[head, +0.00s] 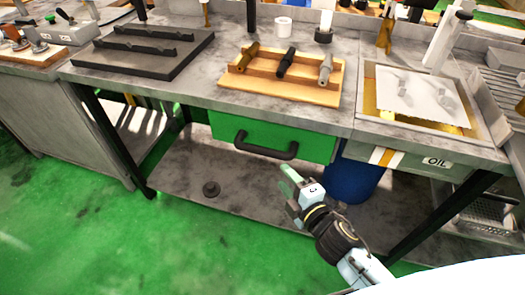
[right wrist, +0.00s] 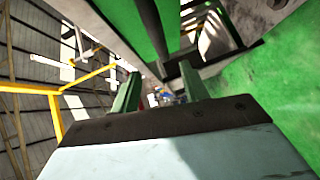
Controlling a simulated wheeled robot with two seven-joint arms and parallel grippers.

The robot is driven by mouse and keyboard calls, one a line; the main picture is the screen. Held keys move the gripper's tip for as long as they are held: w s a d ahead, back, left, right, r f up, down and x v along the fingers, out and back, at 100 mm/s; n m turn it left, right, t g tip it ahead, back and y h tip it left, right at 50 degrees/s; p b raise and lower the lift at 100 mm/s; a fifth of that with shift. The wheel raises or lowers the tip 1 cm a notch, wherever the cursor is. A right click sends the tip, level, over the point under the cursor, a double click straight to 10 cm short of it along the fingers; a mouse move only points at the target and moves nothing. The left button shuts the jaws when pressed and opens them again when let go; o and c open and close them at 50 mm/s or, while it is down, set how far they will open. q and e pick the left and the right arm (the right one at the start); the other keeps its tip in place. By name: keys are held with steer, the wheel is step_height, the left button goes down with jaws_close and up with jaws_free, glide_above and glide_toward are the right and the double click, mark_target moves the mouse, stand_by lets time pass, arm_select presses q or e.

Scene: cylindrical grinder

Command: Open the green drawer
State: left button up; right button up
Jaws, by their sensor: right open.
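The green drawer (head: 312,145) sits under the grey workbench top, its front near the bench's front edge, and looks closed. Its black bar handle (head: 265,152) runs across the front. My right gripper (head: 287,176) is below and a little right of the handle, apart from it, with nothing in its jaws. In the right wrist view its two green fingers (right wrist: 158,82) stand apart. A green surface with a dark bar shows above them there, but I cannot tell for sure which part it is. My left gripper is not in view.
On the bench stand a wooden holder (head: 328,97) with several tools, a black rack (head: 110,67) and a framed oil tray (head: 466,143). A blue barrel (head: 352,180) stands under the bench, right of the drawer.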

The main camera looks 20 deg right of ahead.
mark_target(265, 155)
steer(key=b+x, duration=0.1)
steer(key=x, duration=1.1)
steer(key=shift+w+b, duration=0.15)
steer(key=shift+b, duration=0.2)
steer(key=shift+w, duration=0.45)
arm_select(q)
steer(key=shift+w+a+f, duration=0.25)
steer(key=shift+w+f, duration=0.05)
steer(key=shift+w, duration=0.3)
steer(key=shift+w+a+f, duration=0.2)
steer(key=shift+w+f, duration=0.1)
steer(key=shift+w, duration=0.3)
arm_select(e)
jaws_close()
